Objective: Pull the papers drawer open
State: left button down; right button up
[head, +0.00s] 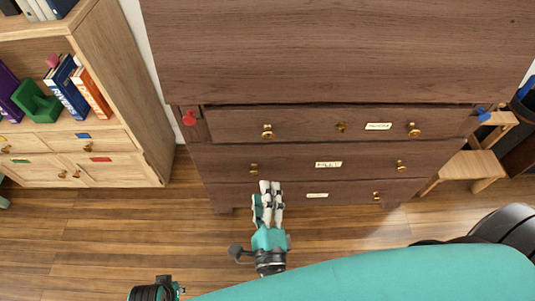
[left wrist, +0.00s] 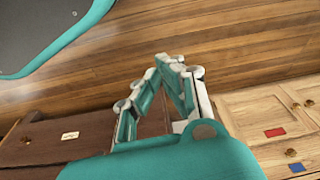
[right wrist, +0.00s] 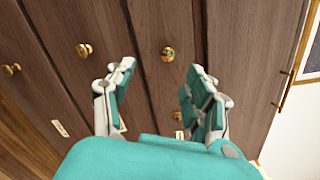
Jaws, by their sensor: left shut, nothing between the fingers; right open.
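A dark wooden chest has three drawers with brass knobs and pale labels, all of which look closed. They are the top drawer (head: 305,123), the middle drawer (head: 290,160) and the bottom drawer (head: 345,189). The label texts are too blurred to tell which reads papers. My right gripper (head: 268,187) is open and empty in front of the chest's lower left part. In the right wrist view its fingers (right wrist: 155,95) are apart from the middle drawer's knob (right wrist: 83,49) and the top drawer's knob (right wrist: 168,54). My left gripper (left wrist: 172,60) is shut and empty.
A light wooden bookcase (head: 125,80) with books and small labelled drawers stands at the left. A wooden chair (head: 470,165) stands close to the chest's right side. A red object (head: 189,117) is at the chest's left edge. The floor (head: 120,225) before the chest is clear.

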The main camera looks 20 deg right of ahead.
aim_at(268, 137)
jog(key=w+d+m, duration=0.1)
jog(key=w+d, duration=0.1)
jog(key=w, duration=0.3)
jog(key=w+d+m+h, duration=0.1)
jog(key=w+d, duration=0.1)
jog(key=w, duration=0.4)
jog(key=w+d+r, duration=0.1)
jog(key=w+d, duration=0.1)
jog(key=w, duration=0.3)
jog(key=shift+w+d+m+h, duration=0.1)
jog(key=shift+w+m+h, duration=0.1)
jog(key=shift+m+h, duration=0.15)
pick_arm(q)
jog(key=shift+s+f, duration=0.15)
jog(key=shift+f, duration=0.75)
jog(key=shift+w+r, duration=0.15)
jog(key=shift+w, duration=0.05)
pick_arm(e)
grip_shut()
